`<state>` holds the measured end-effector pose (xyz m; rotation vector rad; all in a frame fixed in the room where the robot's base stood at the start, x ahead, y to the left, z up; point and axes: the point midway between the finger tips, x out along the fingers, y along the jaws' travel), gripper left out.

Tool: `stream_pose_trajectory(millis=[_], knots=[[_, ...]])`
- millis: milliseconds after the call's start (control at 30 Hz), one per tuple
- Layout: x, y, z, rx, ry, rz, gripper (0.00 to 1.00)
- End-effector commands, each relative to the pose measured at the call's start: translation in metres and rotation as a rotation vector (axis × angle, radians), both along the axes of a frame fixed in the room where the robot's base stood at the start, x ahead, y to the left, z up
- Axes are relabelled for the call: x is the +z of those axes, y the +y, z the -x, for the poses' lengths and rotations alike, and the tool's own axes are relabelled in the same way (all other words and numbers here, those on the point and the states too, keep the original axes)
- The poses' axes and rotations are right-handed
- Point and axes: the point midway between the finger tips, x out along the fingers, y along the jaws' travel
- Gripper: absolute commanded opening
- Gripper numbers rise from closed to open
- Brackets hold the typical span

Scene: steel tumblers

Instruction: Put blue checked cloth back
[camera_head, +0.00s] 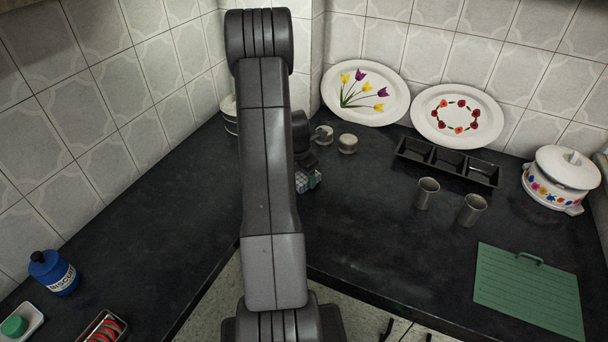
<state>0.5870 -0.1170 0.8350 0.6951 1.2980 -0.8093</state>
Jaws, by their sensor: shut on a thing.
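The blue checked cloth (309,182) shows as a small bunched patch on the dark counter, just right of my arm. My gripper (304,169) is directly above it and shut on it. My arm covers the cloth's left side and much of the gripper. I cannot tell whether the cloth rests on the counter or hangs just above it.
Two steel tumblers (427,193) stand right of the cloth, before a black three-part tray (447,161). Small metal pots (348,144) stand behind the gripper. A white casserole (562,178) and green board (529,290) are at right.

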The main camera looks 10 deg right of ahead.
Motion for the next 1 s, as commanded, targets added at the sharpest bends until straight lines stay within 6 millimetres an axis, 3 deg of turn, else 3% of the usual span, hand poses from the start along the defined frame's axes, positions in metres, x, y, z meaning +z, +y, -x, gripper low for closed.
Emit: stream_pose_trajectory(millis=[300,333,433,767,1000], knots=[[-0.003,0.000,0.000,0.000,-0.001,0.000,0.34],[-0.003,0.000,0.000,0.000,-0.001,0.000,0.58],[-0.002,0.000,0.000,0.000,-0.001,0.000,0.77],[0.000,0.000,0.000,0.000,-0.001,0.000,0.77],[0.027,0.003,0.001,0.001,-0.006,0.001,0.77]])
